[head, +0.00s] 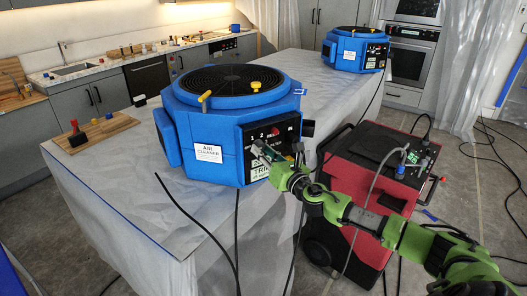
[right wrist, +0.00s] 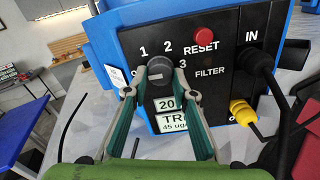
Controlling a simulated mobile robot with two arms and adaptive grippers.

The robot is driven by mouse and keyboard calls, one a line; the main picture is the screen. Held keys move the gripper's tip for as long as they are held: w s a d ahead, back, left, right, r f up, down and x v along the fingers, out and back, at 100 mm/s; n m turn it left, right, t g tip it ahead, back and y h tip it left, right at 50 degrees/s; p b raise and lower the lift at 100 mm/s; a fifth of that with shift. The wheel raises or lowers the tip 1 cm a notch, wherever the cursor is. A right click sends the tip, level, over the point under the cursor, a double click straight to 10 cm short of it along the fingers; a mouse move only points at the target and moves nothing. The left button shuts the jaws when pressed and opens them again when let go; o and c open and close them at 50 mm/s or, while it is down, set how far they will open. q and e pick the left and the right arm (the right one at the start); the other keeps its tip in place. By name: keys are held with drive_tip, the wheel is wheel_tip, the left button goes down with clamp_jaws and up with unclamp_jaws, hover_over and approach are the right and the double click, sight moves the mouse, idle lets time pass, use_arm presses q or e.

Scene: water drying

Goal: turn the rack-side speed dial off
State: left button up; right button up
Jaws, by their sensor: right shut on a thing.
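The near blue air cleaner (head: 225,120) stands on the covered island and has a black control panel (head: 270,140) on its right side. In the right wrist view, the dark round speed dial (right wrist: 155,70) sits on that panel among the marks 1, 2 and 3. My right gripper (right wrist: 148,80) is at the panel with its fingers closed on the dial. In the head view, the gripper (head: 262,150) hides most of the dial. I cannot tell which mark the dial points to. My left gripper is not in view.
A second blue air cleaner (head: 355,50) stands farther back on the island. A red dehumidifier (head: 365,175) stands on the floor beside my right arm. A red reset button (right wrist: 204,34) and a yellow plug (right wrist: 243,112) are near the dial. Cables hang down the island's side.

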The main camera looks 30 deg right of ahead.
idle(0.4)
drive_tip(key=o, duration=1.1)
drive_tip(key=shift+s+a, duration=0.15)
drive_tip(key=shift+s, duration=2.85)
drive_tip(key=shift+s+a, duration=0.1)
drive_tip(key=shift+s, duration=2.85)
drive_tip(key=shift+f, duration=0.15)
